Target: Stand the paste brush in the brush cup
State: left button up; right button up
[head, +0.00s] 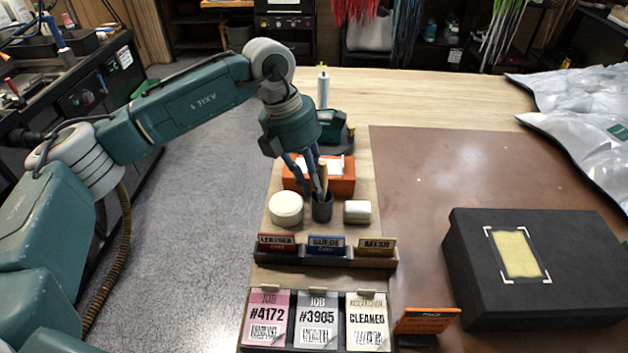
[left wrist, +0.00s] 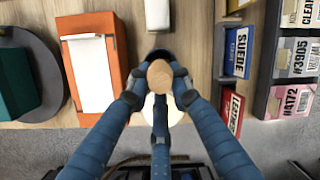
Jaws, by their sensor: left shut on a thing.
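The dark grey brush cup (head: 322,208) stands upright on the wooden strip, between a round cream tub and a small white block. My left gripper (head: 318,184) points down at the cup from above and is shut on the paste brush (head: 324,178), whose tan wooden handle shows between the blue fingers. In the left wrist view the brush's round wooden end (left wrist: 160,78) is between the fingers, with the cup's dark rim (left wrist: 158,54) behind it. The brush's lower part is hidden, so I cannot tell how deep it sits in the cup. My right gripper is not in view.
An orange box (head: 343,182) with white paper stands just behind the cup. The cream tub (head: 286,208) and white block (head: 357,211) flank it closely. In front are a card rack (head: 335,258) and job cards (head: 317,320). A black box (head: 535,266) lies right; the brown mat (head: 425,200) has free room.

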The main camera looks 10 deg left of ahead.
pick_arm(q)
jog(key=shift+f, duration=0.1)
jog(key=o, duration=1)
jog(key=shift+b+v, duration=1)
jog(key=shift+v, duration=5.15)
jog(key=shift+s+d, duration=0.1)
